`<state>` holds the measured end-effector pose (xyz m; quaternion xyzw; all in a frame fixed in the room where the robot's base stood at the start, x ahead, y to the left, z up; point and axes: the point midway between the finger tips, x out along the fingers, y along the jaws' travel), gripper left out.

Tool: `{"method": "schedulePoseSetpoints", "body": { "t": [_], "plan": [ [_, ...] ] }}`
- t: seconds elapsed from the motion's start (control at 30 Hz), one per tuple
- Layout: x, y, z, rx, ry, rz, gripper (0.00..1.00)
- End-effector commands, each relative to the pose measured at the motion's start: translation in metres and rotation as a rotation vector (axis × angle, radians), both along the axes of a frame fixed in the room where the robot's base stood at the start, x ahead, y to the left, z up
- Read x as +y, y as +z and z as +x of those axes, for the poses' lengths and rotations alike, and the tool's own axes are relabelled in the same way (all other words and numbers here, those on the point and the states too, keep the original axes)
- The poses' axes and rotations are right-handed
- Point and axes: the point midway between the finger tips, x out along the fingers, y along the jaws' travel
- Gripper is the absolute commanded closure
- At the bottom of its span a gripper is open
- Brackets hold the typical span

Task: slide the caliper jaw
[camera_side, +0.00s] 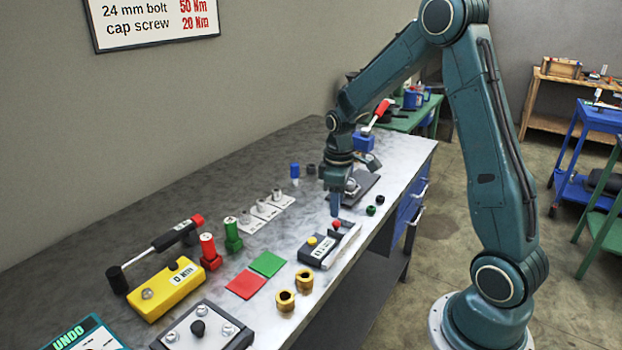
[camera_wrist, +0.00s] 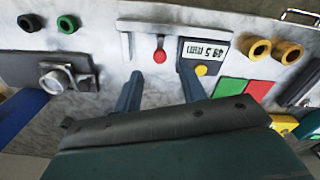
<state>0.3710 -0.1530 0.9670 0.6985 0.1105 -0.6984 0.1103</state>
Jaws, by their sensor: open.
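The caliper (camera_side: 329,246) lies on the bench near its front edge, below my gripper in the side view. It has a dark display body with a yellow button, a pale beam and a red knob (camera_side: 336,224). In the wrist view the caliper (camera_wrist: 188,45) lies beyond the fingertips, its display and yellow button at the right and its red knob (camera_wrist: 159,56) nearer the middle. My gripper (camera_side: 335,212) points down above the caliper's knob end. In the wrist view its two fingers (camera_wrist: 160,78) are apart with nothing between them. I cannot tell their exact height above the bench.
Green and red pads (camera_side: 257,275) and brass rings (camera_side: 295,290) lie left of the caliper. A dark plate with a metal fitting (camera_wrist: 68,76) lies beside it, with green and black rings (camera_wrist: 67,24) nearby. A yellow torque tester (camera_side: 166,290) stands farther left.

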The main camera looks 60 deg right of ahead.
Motion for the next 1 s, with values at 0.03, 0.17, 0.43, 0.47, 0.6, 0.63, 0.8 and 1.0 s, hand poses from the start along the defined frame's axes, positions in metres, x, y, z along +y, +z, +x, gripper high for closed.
{"method": "schedulePoseSetpoints", "body": {
  "t": [0.03,0.17,0.43,0.47,0.6,0.63,0.8,1.0],
  "plan": [
    [0.000,-0.009,-0.001,0.004,0.000,0.002,0.59],
    [0.000,-0.025,-0.001,0.003,0.000,0.001,0.59],
    [0.000,-0.044,0.000,0.000,0.000,0.000,0.59],
    [0.000,-0.045,0.000,0.000,0.000,0.000,0.59],
    [0.000,-0.046,0.000,0.000,0.000,0.000,0.59],
    [0.000,-0.046,0.000,0.000,0.000,0.000,0.59],
    [0.000,-0.046,0.000,0.000,0.000,0.000,0.65],
    [0.000,-0.046,0.000,0.000,0.000,0.000,1.00]
  ]
}}
